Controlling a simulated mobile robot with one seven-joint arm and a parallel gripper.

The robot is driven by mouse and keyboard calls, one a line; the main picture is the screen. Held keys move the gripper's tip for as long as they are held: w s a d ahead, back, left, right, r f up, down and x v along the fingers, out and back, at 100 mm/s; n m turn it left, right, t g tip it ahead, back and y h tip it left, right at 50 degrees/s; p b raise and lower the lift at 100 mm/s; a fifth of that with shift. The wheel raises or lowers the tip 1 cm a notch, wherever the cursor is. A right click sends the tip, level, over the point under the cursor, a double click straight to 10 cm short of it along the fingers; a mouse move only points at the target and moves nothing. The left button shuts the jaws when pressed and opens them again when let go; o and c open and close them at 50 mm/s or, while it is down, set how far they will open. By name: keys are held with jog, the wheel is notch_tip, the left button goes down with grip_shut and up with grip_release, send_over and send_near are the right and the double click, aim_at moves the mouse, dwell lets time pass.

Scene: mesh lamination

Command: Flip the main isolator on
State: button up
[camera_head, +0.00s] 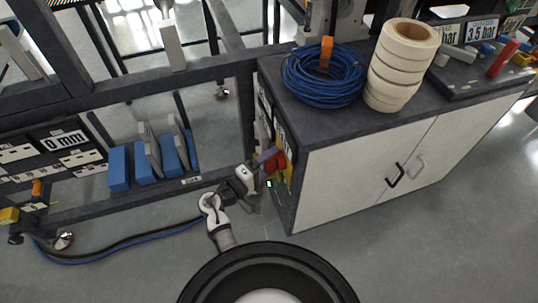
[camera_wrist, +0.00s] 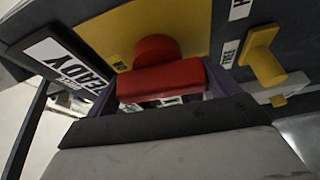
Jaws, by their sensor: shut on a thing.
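The main isolator is a red rotary handle (camera_wrist: 160,80) on a yellow plate (camera_wrist: 190,25). In the wrist view the handle's bar lies roughly level, slightly tilted. My gripper (camera_wrist: 162,98) is at the handle, with a purple-grey finger at each end of the red bar, shut on it. In the head view the red handle (camera_head: 275,161) shows on the cabinet's left side, with my gripper (camera_head: 267,160) against it. The lettering behind the handle is mostly hidden by the handle and my gripper.
A yellow knob (camera_wrist: 263,58) sits right of the isolator, and a "READY" sign (camera_wrist: 65,62) left of it. The cabinet (camera_head: 345,180) carries a blue hose coil (camera_head: 322,88) and tape rolls (camera_head: 400,65). A dark frame (camera_head: 130,75) stands left. Floor is open in front.

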jog(key=shift+n+p, duration=0.4)
jog(key=shift+n, duration=0.2)
jog(key=o, duration=0.8)
jog(key=shift+c, duration=0.2)
jog(key=shift+s+a, duration=0.1)
jog(key=shift+a, duration=0.05)
jog(key=b+v, duration=0.2)
jog(key=v, duration=1.1)
jog(key=shift+s+a+r+b, duration=0.2)
jog(key=shift+r+b, duration=0.05)
jog(key=shift+b, duration=0.05)
